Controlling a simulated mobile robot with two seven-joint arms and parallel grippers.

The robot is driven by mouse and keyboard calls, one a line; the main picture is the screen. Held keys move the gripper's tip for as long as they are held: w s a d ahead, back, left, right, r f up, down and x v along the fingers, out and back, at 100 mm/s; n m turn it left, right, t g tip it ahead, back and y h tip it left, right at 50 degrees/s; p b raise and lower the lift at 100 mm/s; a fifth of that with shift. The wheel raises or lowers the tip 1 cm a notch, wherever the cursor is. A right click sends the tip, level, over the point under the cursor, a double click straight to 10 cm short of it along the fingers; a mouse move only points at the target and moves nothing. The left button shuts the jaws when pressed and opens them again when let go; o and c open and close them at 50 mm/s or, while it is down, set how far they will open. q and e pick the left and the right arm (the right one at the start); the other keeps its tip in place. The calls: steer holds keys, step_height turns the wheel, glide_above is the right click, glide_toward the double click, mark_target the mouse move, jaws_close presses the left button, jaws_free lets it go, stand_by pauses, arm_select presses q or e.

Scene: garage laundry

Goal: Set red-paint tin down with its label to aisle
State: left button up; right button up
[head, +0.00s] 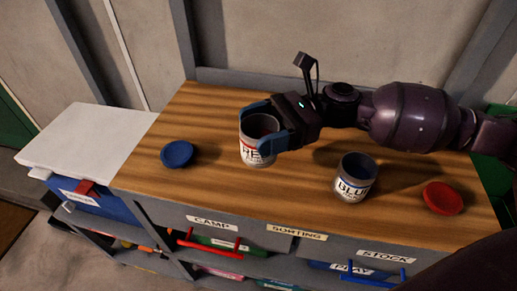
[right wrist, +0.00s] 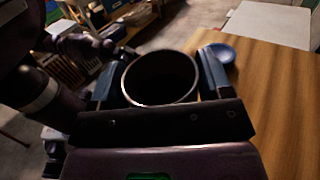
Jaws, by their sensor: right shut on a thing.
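The red-paint tin (head: 252,150) is an open grey tin with a white label showing red letters, "RE" visible. Its label faces the front of the bench. My right gripper (head: 268,134) is shut on it, with blue fingers on either side of the rim. In the right wrist view the tin (right wrist: 160,80) sits upright between the fingers of the right gripper (right wrist: 160,84). It is at or just above the wooden bench top (head: 290,220); I cannot tell if it touches. My left gripper is not in view.
A tin labelled BLUE (head: 354,178) stands to the right. A blue lid (head: 177,154) lies left of the red tin, and a red lid (head: 442,198) lies at the far right. A white-topped box (head: 85,138) adjoins the left end.

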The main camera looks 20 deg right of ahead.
mark_target(243, 158)
step_height(243, 158, down, 5)
steer(key=shift+f+b, duration=0.1)
steer(key=shift+b, duration=0.55)
steer(key=shift+f, duration=0.2)
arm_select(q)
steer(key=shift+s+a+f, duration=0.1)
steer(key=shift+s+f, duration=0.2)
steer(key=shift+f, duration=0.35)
arm_select(e)
steer(key=shift+f, duration=0.1)
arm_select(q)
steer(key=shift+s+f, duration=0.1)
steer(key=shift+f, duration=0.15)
arm_select(e)
steer(key=o, duration=1)
